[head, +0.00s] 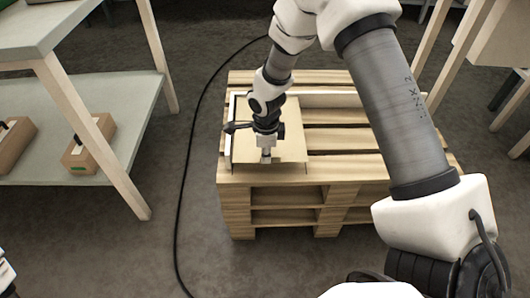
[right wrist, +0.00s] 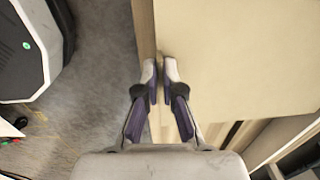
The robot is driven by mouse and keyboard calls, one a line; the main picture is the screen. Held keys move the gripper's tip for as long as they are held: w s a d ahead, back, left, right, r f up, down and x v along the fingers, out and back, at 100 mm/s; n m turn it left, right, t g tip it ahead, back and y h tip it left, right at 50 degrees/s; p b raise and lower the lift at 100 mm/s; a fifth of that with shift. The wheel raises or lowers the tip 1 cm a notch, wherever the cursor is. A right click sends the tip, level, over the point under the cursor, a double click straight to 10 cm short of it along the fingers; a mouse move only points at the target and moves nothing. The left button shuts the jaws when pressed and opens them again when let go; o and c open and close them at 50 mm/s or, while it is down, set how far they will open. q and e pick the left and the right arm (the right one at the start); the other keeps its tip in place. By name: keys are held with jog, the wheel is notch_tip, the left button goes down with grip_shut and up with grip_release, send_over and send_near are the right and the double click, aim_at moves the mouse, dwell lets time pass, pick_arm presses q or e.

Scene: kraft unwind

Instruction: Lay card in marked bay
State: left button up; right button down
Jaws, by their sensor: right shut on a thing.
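The card (head: 287,127), a flat tan sheet, lies at the left end of the wooden pallet (head: 345,163), in the corner formed by a pale raised strip (head: 228,145) on the left and another along the back. Any bay marking under the card is hidden. My right gripper (head: 266,156) points down at the card's near part. In the right wrist view, its fingertips (right wrist: 160,72) are closed together at the edge of the card (right wrist: 245,55), which fills the upper right. My left gripper is not in view; only a bit of white arm shows at the lower left.
A two-level bench (head: 100,88) stands at the left, with small wooden boxes (head: 90,146) on its lower shelf. A black cable (head: 183,180) runs along the floor beside the pallet. The pallet's right slats are bare. Wooden-legged furniture (head: 462,50) stands at the right.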

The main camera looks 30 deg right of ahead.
aim_at(266, 174)
jog(key=shift+f+b, duration=1.75)
jog(key=shift+f, duration=1.1)
jog(key=c, duration=1.2)
grip_release()
jog(key=shift+c, duration=0.2)
